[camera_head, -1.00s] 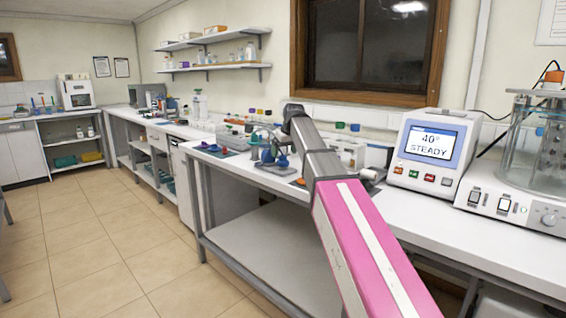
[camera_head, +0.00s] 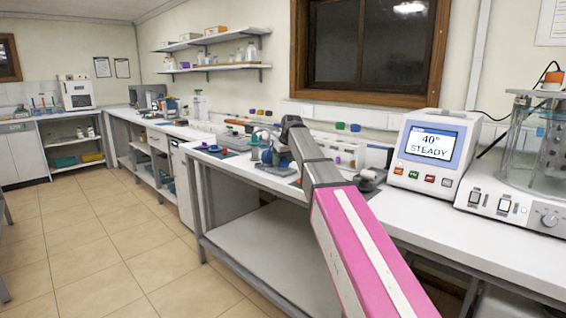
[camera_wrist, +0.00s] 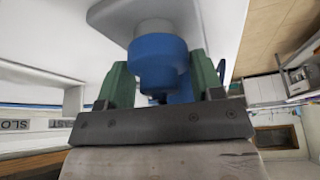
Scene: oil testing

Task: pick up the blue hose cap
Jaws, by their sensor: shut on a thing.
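The blue hose cap (camera_wrist: 158,60) fills the middle of the wrist view. It is round and stepped, with a pale grey cylindrical piece against its far side. The two green fingers of my gripper (camera_wrist: 160,78) stand on its left and right sides and are shut on it. More blue shows behind the right finger. I cannot tell whether the cap is clear of the pale surface beyond. In the head view my arm reaches over the bench, and the fingers are too small and covered to make out among the dark and blue items there.
The white bench (camera_head: 460,235) runs along the wall. A white unit with a screen reading 40° STEADY (camera_head: 428,150) stands right of my arm, with a glass-vessel apparatus (camera_head: 535,150) further right. Small items crowd the bench near my gripper. The tiled floor (camera_head: 110,240) is clear.

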